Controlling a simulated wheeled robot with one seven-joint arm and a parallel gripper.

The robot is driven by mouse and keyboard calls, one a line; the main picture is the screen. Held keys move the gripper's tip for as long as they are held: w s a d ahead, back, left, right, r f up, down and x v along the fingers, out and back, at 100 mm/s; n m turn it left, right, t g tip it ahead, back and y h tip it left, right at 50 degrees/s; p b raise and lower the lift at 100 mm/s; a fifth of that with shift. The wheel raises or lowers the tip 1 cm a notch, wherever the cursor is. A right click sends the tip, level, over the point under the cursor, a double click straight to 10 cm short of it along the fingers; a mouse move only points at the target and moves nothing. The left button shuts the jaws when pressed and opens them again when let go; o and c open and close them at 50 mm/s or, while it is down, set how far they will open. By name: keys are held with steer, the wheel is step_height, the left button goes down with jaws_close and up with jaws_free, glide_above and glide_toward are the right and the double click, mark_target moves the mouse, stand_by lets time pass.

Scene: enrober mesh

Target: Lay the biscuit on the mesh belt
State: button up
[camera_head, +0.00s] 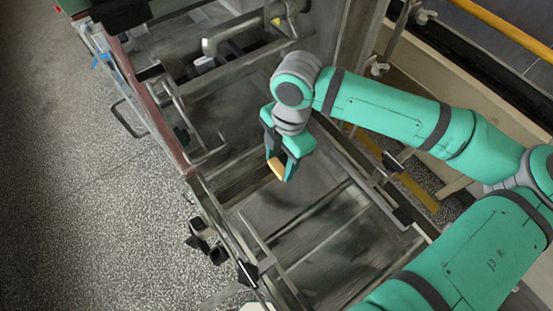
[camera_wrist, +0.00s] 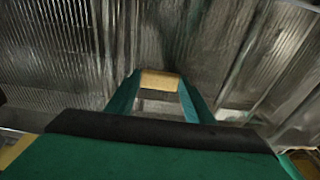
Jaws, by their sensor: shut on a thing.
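The biscuit (camera_head: 277,168) is a small tan block between the tips of my gripper (camera_head: 281,172) in the head view. It also shows in the wrist view (camera_wrist: 160,80), with a green finger on each side of it. My gripper (camera_wrist: 160,88) is shut on the biscuit and points down. The mesh belt (camera_head: 290,215) is a grey, dull metal surface below and around the gripper in the head view. In the wrist view the ribbed grey mesh (camera_wrist: 60,60) fills the background. I cannot tell how far the biscuit is above the belt.
Metal rails and crossbars (camera_head: 315,205) run along and across the belt. A reddish side panel (camera_head: 150,100) edges the machine on the left. Black knobs (camera_head: 205,240) stick out at the lower left. The speckled floor (camera_head: 80,210) at the left is clear.

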steer(key=shift+f, duration=0.1)
steer(key=o, duration=0.8)
steer(key=r, duration=0.8)
steer(key=d+r, duration=0.1)
steer(key=r, duration=0.3)
steer(key=shift+w+d+r, duration=0.1)
steer(key=shift+w+r, duration=0.05)
steer(key=shift+w, duration=0.25)
steer(key=shift+w, duration=0.1)
